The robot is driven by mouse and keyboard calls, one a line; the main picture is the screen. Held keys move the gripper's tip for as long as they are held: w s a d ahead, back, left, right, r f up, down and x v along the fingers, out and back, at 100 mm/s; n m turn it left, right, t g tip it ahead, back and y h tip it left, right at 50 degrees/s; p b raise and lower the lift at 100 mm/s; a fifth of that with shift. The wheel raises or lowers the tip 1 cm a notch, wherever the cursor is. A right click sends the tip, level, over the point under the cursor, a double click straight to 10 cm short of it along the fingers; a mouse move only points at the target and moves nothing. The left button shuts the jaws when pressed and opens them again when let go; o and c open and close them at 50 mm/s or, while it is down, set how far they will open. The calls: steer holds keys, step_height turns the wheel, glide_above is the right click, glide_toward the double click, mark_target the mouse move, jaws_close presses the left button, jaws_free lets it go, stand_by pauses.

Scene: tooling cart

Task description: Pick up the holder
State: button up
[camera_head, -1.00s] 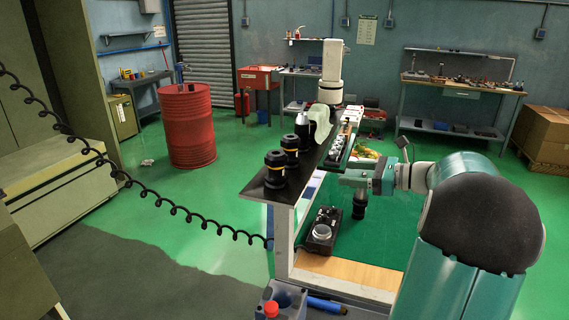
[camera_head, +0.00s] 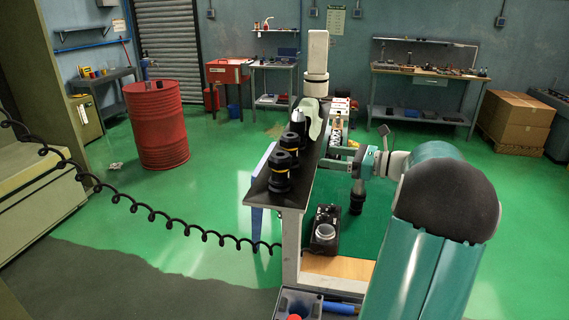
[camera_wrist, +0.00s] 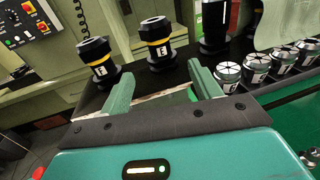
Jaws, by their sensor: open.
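Black tool holders with a yellow band stand upright on the dark top shelf (camera_head: 262,190) of the cart. In the head view, one holder (camera_head: 280,176) is at the near end, with another (camera_head: 290,147) just behind it. In the wrist view, one holder (camera_wrist: 98,62) is at the left and another (camera_wrist: 160,45) stands beyond the fingers. A third dark one (camera_wrist: 215,28) is farther right, partly cut off. My gripper (camera_wrist: 160,72) is open and empty, its green fingers apart and pointing toward the holders. In the head view, my gripper (camera_head: 332,157) is right of the shelf, its fingers hard to make out.
Several silver-topped collets (camera_wrist: 258,68) sit in a row on the right in the wrist view. A pale cloth (camera_head: 312,112) lies behind the holders. A lower tray holds a dark device (camera_head: 324,230). A red drum (camera_head: 157,125) stands on open green floor at the left.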

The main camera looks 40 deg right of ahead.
mark_target(290, 150)
steer(key=x, duration=1.2)
steer(key=shift+w+a, duration=0.3)
jaws_close()
steer(key=shift+r, duration=0.15)
